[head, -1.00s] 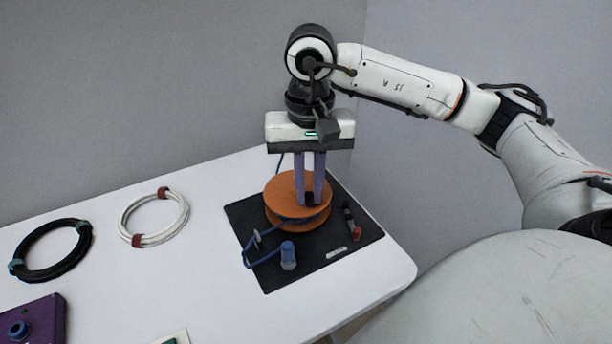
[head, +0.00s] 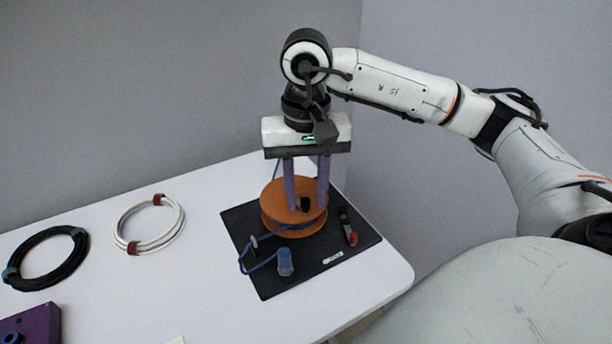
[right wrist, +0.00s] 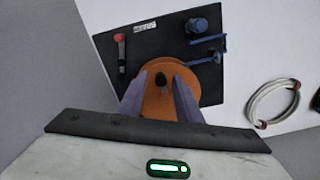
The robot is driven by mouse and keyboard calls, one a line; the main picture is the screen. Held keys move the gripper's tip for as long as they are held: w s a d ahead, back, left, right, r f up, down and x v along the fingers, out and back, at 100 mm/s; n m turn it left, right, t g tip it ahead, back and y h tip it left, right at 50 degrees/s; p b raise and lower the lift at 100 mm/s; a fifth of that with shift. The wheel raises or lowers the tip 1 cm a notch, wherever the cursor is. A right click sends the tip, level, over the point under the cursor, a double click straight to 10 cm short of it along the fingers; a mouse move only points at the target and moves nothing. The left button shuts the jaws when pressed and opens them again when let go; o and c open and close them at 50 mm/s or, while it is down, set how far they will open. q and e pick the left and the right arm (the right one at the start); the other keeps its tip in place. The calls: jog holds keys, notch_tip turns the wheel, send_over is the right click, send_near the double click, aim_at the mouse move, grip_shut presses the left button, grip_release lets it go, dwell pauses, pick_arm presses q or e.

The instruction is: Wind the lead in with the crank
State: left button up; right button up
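The orange reel (head: 272,218) stands on a black base plate (head: 262,288), with blue lead (head: 262,264) wound around it. The lead runs out past a small grey guide (head: 254,242) to a blue plug-like end (head: 285,262) on the plate. The black crank knob (head: 305,204) sits on top of the reel; the right wrist view shows it (right wrist: 161,80) too. My right gripper (head: 307,206) is open, its purple fingers pointing down on either side of the knob with gaps between. My left gripper is out of view.
A dark lever with a red end (head: 350,236) is on the plate's right. A white cable coil (head: 120,228) and a black coil (head: 48,284) lie to the left. A purple box (head: 40,322) is at front left. The table's right edge is close to the plate.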

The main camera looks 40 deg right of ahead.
notch_tip(320, 180, up, 10)
jog(key=p, duration=0.2)
jog(key=shift+p, duration=0.3)
jog(key=shift+r, duration=0.1)
